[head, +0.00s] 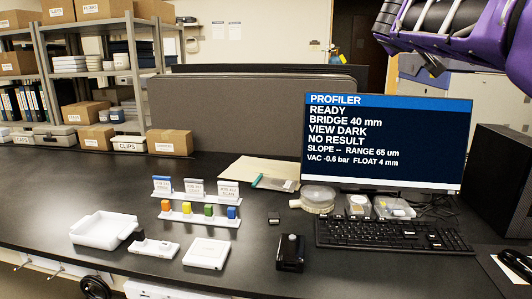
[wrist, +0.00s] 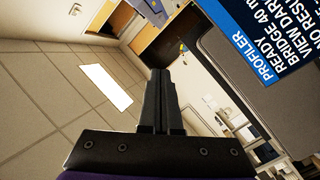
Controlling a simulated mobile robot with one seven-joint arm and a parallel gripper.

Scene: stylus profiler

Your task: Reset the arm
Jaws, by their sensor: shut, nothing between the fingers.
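My arm, purple and black, shows at the top right of the head view, raised above the monitor; its fingers are out of that picture. In the wrist view my gripper (wrist: 161,85) is shut, its two black fingers together with nothing between them. It points past the monitor toward the ceiling and far room, and touches nothing. The monitor (head: 387,144) stands upright on the black bench and reads PROFILER, READY, BRIDGE 40 mm, VIEW DARK, NO RESULT. Its screen also shows tilted at the top right of the wrist view (wrist: 275,35).
On the bench (head: 120,186) are a white tray (head: 103,230), a rack with coloured blocks (head: 200,215), a white square box (head: 206,253), a black box (head: 291,253) and a keyboard (head: 390,235). A grey partition (head: 250,120) and a black computer case (head: 502,180) stand behind and right.

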